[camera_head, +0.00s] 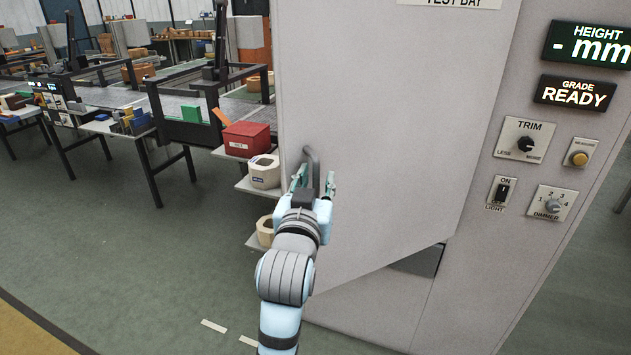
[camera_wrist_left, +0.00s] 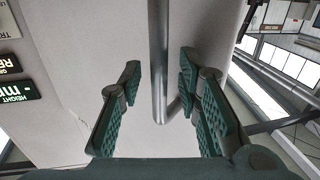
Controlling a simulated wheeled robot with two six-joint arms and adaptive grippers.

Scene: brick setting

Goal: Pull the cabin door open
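The cabin door (camera_head: 385,120) is a large plain grey panel in the head view. It stands ajar, swung out from the cabin, with a dark gap (camera_head: 420,261) under its slanting lower edge. A grey bar handle (camera_head: 311,160) is near the door's left edge; it also shows in the left wrist view (camera_wrist_left: 158,50). My left gripper (camera_head: 316,180) is at the handle. In the left wrist view its green padded fingers (camera_wrist_left: 162,95) are spread on either side of the bar, with a gap on both sides. My right gripper is not in view.
Right of the door is the cabin's control wall (camera_head: 545,235) with a trim knob (camera_head: 525,145), a light switch (camera_head: 502,191) and a dimmer (camera_head: 553,204). Left of the door are shelves with a red box (camera_head: 247,139) and a cream container (camera_head: 264,172). The green floor (camera_head: 110,245) at left is clear.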

